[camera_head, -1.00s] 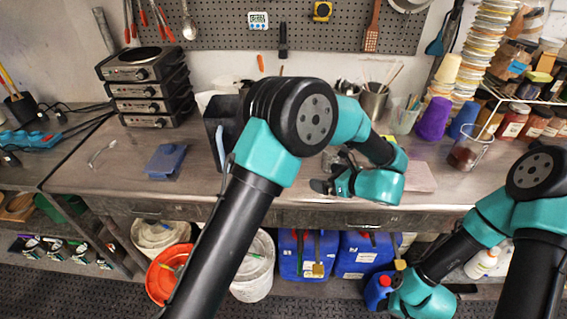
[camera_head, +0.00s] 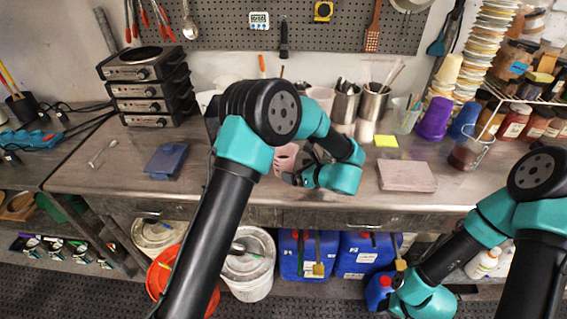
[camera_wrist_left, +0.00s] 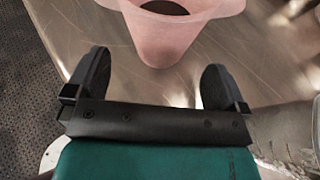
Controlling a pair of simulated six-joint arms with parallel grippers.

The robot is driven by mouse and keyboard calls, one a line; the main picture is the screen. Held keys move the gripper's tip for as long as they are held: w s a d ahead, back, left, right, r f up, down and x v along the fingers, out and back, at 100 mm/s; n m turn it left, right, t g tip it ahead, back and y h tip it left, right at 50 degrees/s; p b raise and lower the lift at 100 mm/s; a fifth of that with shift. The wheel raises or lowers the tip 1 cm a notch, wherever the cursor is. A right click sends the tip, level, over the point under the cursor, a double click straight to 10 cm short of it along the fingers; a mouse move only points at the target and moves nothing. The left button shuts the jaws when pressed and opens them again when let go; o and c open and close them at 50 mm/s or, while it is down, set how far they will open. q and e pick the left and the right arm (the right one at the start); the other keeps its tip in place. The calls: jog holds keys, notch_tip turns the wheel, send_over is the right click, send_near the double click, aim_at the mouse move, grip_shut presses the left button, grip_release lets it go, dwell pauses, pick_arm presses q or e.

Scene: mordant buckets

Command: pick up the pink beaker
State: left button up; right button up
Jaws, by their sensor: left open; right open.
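The pink beaker (camera_head: 286,157) stands on the metal bench, partly hidden behind my left arm in the head view. In the left wrist view the beaker (camera_wrist_left: 165,38) is open-topped, narrows downward and has a dark inside; its top is cut off by the frame edge. My left gripper (camera_head: 293,178) is low over the bench beside the beaker. In the left wrist view its fingers (camera_wrist_left: 157,62) are wide apart, with the beaker's lower part ahead of and roughly between their tips. Contact is not visible.
A pinkish slab (camera_head: 407,176) and yellow notes (camera_head: 386,141) lie to the right. Metal cups (camera_head: 346,103) and a purple cup (camera_head: 434,119) stand behind. A blue box (camera_head: 167,161) lies left. A glass beaker with dark liquid (camera_head: 467,153) stands far right.

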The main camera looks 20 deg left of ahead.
aim_at(291, 168)
pick_arm(q)
jog(key=shift+x, duration=2.6)
jog(key=shift+r, duration=0.1)
jog(key=c, duration=1)
